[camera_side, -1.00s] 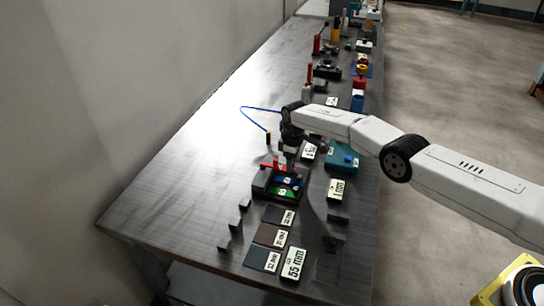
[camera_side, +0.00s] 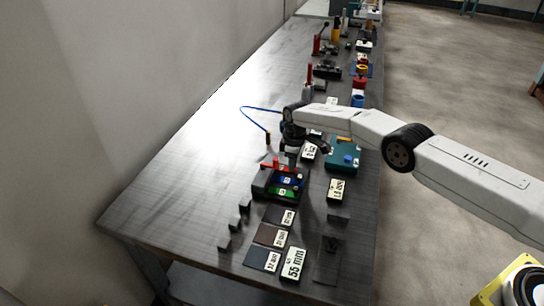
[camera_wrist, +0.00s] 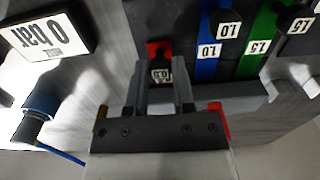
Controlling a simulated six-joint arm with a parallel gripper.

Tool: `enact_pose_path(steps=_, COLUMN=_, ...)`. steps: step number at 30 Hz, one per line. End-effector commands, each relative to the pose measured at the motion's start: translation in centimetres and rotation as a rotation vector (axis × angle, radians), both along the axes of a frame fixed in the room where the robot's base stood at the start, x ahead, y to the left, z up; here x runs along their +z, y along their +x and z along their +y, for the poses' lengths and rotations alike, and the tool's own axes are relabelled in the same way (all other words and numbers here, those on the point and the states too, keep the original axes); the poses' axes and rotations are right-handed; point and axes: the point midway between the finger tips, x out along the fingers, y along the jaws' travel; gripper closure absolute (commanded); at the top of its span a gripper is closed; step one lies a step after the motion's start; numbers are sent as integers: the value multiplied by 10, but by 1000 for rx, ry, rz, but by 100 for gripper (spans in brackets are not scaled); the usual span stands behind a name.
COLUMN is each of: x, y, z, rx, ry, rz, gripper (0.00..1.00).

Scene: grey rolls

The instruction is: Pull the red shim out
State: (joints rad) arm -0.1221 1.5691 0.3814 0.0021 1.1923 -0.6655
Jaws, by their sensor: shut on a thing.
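The red shim (camera_wrist: 153,47) shows as a short red strip at the top of my gripper in the wrist view. Its dark tab with a small pale label (camera_wrist: 160,74) lies between the fingers. My gripper (camera_wrist: 163,82) is shut on this tab. The fingers hide much of the shim. In the side view a bit of red (camera_side: 267,165) shows at the back of the dark shim block (camera_side: 262,187), with my gripper (camera_side: 290,162) just over that end. How far the shim sits in the block I cannot tell.
A blue shim (camera_wrist: 207,62) and a green shim (camera_wrist: 254,62) lie beside the red one, with labelled tabs. A gauge marked "0 bar" (camera_wrist: 43,36) is on the left. In the side view, a teal box (camera_side: 342,157) stands right of my gripper.

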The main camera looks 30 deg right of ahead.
Motion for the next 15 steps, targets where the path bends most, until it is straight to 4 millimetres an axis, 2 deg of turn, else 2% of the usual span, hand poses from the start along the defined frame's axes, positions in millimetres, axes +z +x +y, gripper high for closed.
enact_pose_path(steps=15, x=0, y=-12, z=-14, rx=-3, ry=-4, rz=-3, gripper=100)
